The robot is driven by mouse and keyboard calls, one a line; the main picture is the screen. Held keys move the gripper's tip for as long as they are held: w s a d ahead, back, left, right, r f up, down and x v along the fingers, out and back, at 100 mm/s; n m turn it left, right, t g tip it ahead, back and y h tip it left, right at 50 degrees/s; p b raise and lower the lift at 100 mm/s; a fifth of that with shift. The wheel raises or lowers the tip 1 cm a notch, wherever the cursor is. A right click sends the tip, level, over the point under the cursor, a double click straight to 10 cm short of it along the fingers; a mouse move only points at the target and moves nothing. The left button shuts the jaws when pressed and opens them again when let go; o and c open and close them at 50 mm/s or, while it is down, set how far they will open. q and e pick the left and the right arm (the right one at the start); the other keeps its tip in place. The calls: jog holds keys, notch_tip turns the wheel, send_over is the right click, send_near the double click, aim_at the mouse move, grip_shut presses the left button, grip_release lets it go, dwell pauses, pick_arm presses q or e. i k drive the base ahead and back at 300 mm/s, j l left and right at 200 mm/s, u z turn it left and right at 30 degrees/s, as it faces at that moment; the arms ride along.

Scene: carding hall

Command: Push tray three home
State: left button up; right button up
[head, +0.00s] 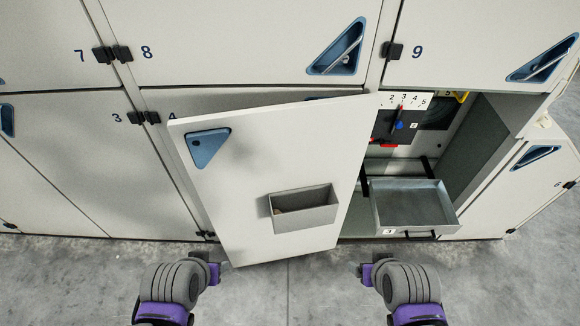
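A grey open-topped tray (412,205) sticks out from the low part of an open cabinet in the head view. It has a dark handle (420,235) and a small white label (389,231) that seems to read 3. Its inside looks empty. My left gripper (213,271) is low, in front of the cabinet door's bottom edge. My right gripper (364,270) is below and left of the tray, apart from it. Both appear to hold nothing, but their finger gaps are not clear.
The open cabinet door (250,165), with a grey pocket (303,208), stands left of the tray and hides part of the cabinet. Inside is a panel with a numbered scale (406,100) and a red lever. Closed numbered doors surround it. The concrete floor (300,295) in front is clear.

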aim_at(407, 208)
jog(key=z, duration=1.5)
jog(key=i+z, duration=0.25)
jog(key=i, duration=0.55)
